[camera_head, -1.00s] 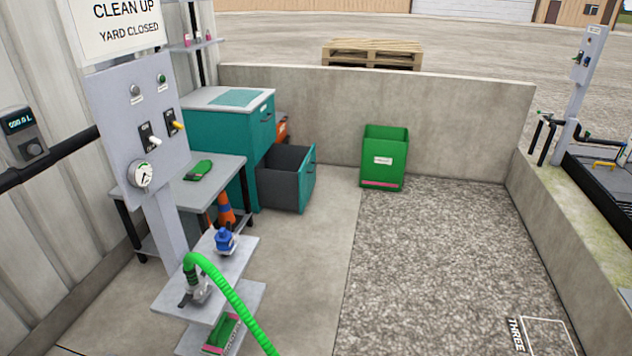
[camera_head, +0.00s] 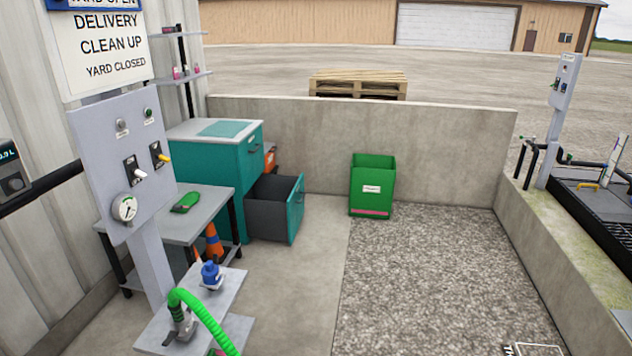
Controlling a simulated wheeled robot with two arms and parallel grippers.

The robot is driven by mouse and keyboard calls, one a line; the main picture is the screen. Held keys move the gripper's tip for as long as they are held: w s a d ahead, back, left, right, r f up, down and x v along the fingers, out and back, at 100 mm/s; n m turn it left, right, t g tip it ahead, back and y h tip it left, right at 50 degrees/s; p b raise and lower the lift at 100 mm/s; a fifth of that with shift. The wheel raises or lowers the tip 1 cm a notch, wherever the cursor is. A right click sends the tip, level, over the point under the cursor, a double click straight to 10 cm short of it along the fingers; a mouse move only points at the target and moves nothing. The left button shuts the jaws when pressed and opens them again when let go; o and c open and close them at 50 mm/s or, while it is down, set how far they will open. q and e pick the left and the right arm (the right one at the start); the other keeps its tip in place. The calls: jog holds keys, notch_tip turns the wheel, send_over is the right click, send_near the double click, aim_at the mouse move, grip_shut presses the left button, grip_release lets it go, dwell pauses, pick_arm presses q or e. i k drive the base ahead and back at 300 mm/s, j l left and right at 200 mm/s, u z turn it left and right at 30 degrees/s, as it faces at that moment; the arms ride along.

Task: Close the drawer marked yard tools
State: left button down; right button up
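A teal drawer cabinet (camera_head: 205,150) with a light grey top stands against the left wall. Its lower drawer (camera_head: 297,208) is pulled out to the right, with its dark grey inside showing and a teal front with a handle. The upper drawer (camera_head: 252,151) is shut. I cannot read any marking on the drawers, so I cannot tell which one is marked yard tools. Neither of my grippers is in view.
A grey table (camera_head: 215,197) with a green item stands before the cabinet. An orange cone (camera_head: 213,243), a control post (camera_head: 120,150) and a small shelf stand with a green hose (camera_head: 205,315) are nearer. A green bin (camera_head: 372,190) stands right of the drawer. Concrete between is clear.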

aim_at(274, 207)
jog(key=i, duration=2.1)
jog(key=i+j, duration=0.1)
jog(key=i, duration=2)
jog(key=i+z, duration=0.25)
jog(key=i, duration=0.3)
